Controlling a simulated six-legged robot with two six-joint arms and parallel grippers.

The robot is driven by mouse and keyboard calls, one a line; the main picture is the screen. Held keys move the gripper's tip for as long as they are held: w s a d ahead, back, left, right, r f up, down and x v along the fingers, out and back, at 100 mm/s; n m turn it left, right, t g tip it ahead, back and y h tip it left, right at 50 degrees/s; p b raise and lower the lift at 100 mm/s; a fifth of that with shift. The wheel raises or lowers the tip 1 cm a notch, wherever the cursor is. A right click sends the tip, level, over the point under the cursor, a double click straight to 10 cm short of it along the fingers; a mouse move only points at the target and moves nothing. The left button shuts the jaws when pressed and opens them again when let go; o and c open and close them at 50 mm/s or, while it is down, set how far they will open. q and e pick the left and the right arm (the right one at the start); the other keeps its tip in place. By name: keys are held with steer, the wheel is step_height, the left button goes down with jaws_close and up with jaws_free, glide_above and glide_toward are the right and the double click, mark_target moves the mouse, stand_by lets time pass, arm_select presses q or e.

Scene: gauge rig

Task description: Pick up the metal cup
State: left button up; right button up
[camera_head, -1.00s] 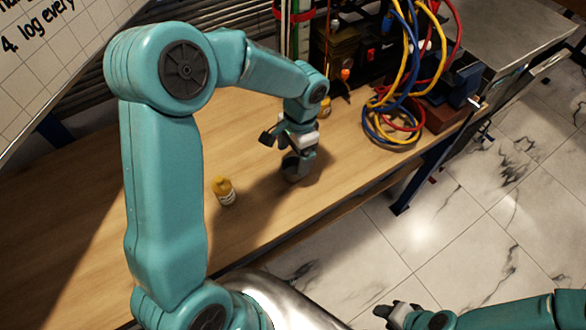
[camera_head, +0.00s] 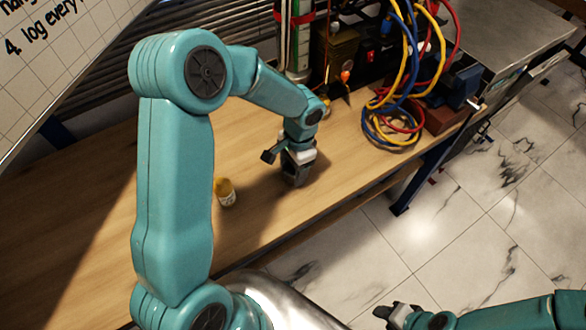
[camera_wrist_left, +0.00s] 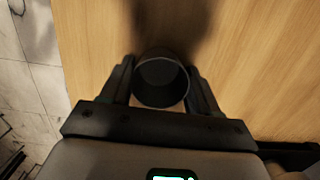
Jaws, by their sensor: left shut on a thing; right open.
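The metal cup (camera_wrist_left: 161,82) is between the two fingers of my left gripper in the left wrist view, with its round rim and dark inside facing the camera. My left gripper (camera_head: 297,174) is shut on the cup, low over the wooden table; the fingers also show on both sides of the cup in the left wrist view (camera_wrist_left: 161,88). In the head view the gripper mostly hides the cup. Whether the cup still touches the table is hard to tell. My right gripper (camera_head: 388,312) is open and empty at the bottom, over the floor.
A small bottle with a yellow cap (camera_head: 225,192) stands on the wooden table (camera_head: 255,225) left of my left gripper. Coiled blue, yellow and red cables (camera_head: 392,130) lie at the back right. The table's front edge is close to my left gripper. Tiled floor lies beyond.

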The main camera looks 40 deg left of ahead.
arm_select(q)
steer(key=shift+r, duration=0.1)
steer(key=shift+w+r, duration=0.1)
steer(key=shift+r, duration=0.15)
step_height(320, 180, up, 19)
steer(key=w+d+f+n, duration=0.3)
steer(key=d+f, duration=0.4)
steer(key=f, duration=0.4)
steer(key=shift+d+n+h+p, duration=0.15)
steer(key=shift+n+h+p, duration=0.15)
steer(key=shift+n, duration=0.4)
steer(key=shift+w+f, duration=0.1)
